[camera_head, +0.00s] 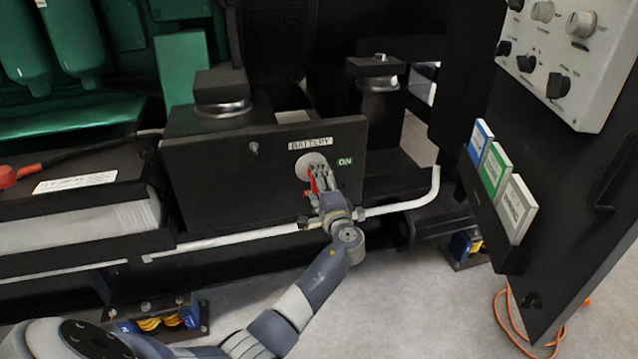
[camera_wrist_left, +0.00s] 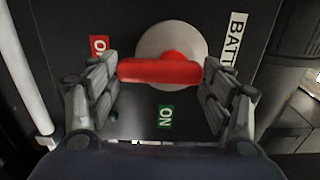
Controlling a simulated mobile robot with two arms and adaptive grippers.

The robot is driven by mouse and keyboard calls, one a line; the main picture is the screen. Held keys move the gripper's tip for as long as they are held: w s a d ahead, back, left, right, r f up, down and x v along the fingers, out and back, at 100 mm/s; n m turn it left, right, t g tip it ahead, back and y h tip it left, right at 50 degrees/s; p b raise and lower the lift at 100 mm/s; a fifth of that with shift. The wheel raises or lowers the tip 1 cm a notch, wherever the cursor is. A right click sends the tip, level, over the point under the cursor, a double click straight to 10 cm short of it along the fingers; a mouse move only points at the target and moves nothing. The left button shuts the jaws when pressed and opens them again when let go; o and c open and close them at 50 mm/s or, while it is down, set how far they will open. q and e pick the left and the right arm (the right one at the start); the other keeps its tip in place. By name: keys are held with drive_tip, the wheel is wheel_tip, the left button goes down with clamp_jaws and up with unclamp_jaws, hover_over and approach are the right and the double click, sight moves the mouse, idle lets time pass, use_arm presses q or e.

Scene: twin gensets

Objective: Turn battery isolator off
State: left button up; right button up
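The battery isolator is a round pale disc (camera_head: 310,163) with a red handle (camera_head: 313,181), on a black box under a BATTERY label. In the left wrist view the red handle (camera_wrist_left: 150,71) lies across the disc (camera_wrist_left: 158,43), its longer end towards a red label (camera_wrist_left: 99,47) that is partly hidden by a finger. A green ON label (camera_wrist_left: 166,116) is off to its side. My left gripper (camera_wrist_left: 160,88) is open, its fingers beyond either end of the handle; contact cannot be told. In the head view my left gripper (camera_head: 322,180) covers part of the handle. My right gripper is not in view.
A white pipe (camera_head: 400,207) runs below the black box (camera_head: 220,180). A battery (camera_head: 80,220) stands at left. At right, a dark panel (camera_head: 590,190) carries switches and cards. An orange cable (camera_head: 512,325) lies on the floor.

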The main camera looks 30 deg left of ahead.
use_arm(q)
drive_tip(key=o, duration=0.4)
drive_tip(key=shift+c, duration=0.2)
drive_tip(key=v, duration=1.2)
